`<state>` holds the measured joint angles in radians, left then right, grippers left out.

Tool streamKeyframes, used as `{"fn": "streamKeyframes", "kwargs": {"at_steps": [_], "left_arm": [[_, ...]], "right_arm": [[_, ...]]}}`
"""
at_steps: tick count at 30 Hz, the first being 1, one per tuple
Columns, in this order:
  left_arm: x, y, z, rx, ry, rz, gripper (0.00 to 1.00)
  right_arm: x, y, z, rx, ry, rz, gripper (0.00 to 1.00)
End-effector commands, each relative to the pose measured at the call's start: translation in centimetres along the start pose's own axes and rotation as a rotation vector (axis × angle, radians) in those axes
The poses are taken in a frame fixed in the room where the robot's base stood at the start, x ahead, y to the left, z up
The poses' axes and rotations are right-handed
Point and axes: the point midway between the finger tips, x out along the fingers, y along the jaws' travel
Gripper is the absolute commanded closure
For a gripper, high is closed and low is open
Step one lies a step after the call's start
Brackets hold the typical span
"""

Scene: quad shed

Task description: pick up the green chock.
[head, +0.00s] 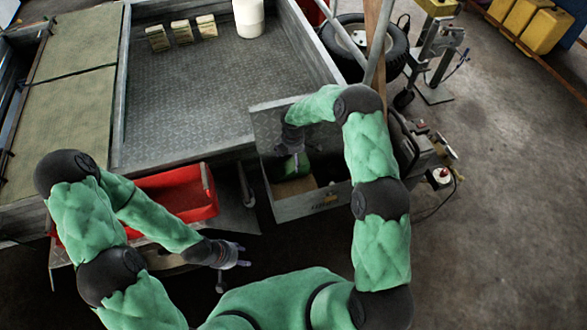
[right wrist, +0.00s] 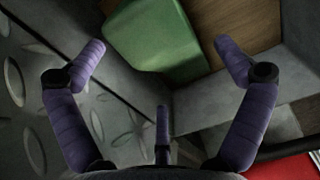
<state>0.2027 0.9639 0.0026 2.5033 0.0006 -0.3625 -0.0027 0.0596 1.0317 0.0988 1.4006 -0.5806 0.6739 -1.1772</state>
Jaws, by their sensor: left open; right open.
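The green chock (head: 290,167) lies in a grey open-topped metal box (head: 290,208) at the corner of the trailer, partly hidden by my right gripper and arm. In the right wrist view the chock (right wrist: 158,40) shows as a smooth green block at the top, against a brown wood-like surface. My right gripper (head: 296,158) is above the box with its fingers spread. In the right wrist view its fingers (right wrist: 160,62) are apart, with the chock beyond them and nothing between them. My left gripper (head: 242,256) is open and empty, low and left of the box.
The grey trailer bed (head: 225,85) holds three small packs (head: 183,32) and a white cylinder (head: 249,18). A red tray (head: 180,195) lies left of the box. A wheel (head: 345,42) and machinery (head: 432,150) stand right of it. Open floor lies farther right.

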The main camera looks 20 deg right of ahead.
Motion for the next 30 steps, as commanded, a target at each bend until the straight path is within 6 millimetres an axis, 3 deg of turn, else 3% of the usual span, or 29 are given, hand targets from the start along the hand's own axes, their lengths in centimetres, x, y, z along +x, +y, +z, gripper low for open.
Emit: {"fn": "streamKeyframes", "kwargs": {"at_steps": [10, 19, 26, 30], "left_arm": [[2.1, -0.8, -0.1, 0.0, 0.0, 0.0, 0.51], [2.1, -0.8, -0.1, 0.0, 0.0, 0.0, 0.51], [2.1, -0.8, -0.1, 0.0, 0.0, 0.0, 0.51], [2.1, -0.8, -0.1, 0.0, 0.0, 0.0, 0.51]], "right_arm": [[4.5, 0.1, 0.0, -0.001, 0.0, -0.001, 0.0], [4.9, 0.1, 0.0, 0.0, 0.0, 0.001, 0.0], [4.9, 0.1, 0.0, 0.0, 0.0, 0.0, 0.64], [4.9, 0.1, 0.0, 0.0, 0.0, 0.001, 0.65]]}}
